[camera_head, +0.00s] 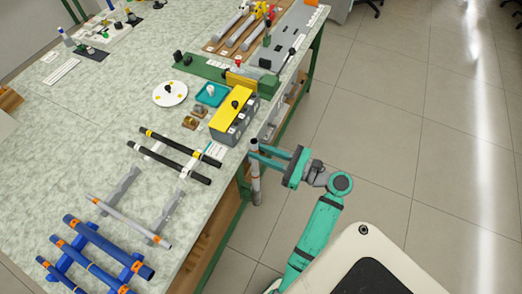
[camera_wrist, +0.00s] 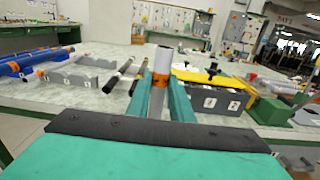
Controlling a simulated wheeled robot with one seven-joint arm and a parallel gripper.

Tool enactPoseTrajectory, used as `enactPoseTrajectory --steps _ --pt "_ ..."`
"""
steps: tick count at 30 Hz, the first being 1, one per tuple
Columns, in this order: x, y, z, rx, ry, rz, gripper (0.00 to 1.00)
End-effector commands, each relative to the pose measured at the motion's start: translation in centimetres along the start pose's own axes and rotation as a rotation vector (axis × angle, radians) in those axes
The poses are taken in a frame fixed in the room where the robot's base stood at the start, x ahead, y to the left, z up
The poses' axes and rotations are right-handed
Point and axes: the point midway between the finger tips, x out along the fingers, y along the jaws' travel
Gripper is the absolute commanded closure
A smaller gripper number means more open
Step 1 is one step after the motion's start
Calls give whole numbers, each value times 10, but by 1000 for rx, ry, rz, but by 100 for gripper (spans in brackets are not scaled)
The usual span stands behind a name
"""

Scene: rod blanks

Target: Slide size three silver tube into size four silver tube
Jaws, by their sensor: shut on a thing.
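My gripper (camera_head: 257,154) is shut on a silver tube (camera_head: 255,186) with an orange band, held upright just off the table's right edge. In the wrist view the tube (camera_wrist: 163,60) stands between my two green fingers (camera_wrist: 160,95), its top end above them. Another silver tube (camera_head: 122,218) with orange bands lies across a grey notched rack (camera_head: 122,187) on the table, left of and apart from my gripper. I cannot read the size numbers on either tube.
Blue tubes (camera_head: 93,265) lie on a blue rack at the front left. Black rods (camera_head: 170,160) lie behind the silver tube. A grey box with a yellow top (camera_head: 232,108) stands near the table edge beside my gripper. Open floor (camera_head: 400,130) lies to the right.

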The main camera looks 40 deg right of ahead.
Motion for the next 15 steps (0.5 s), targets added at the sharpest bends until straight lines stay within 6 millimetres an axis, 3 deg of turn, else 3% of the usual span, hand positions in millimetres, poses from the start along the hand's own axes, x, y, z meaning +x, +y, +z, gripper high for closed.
enactPoseTrajectory --steps 6,7,9,15 --pt "0 0 -4 0 0 0 93" --pt "0 0 -4 0 0 0 75" --pt "0 0 -4 0 0 0 59" --pt "0 0 -4 0 0 0 58"
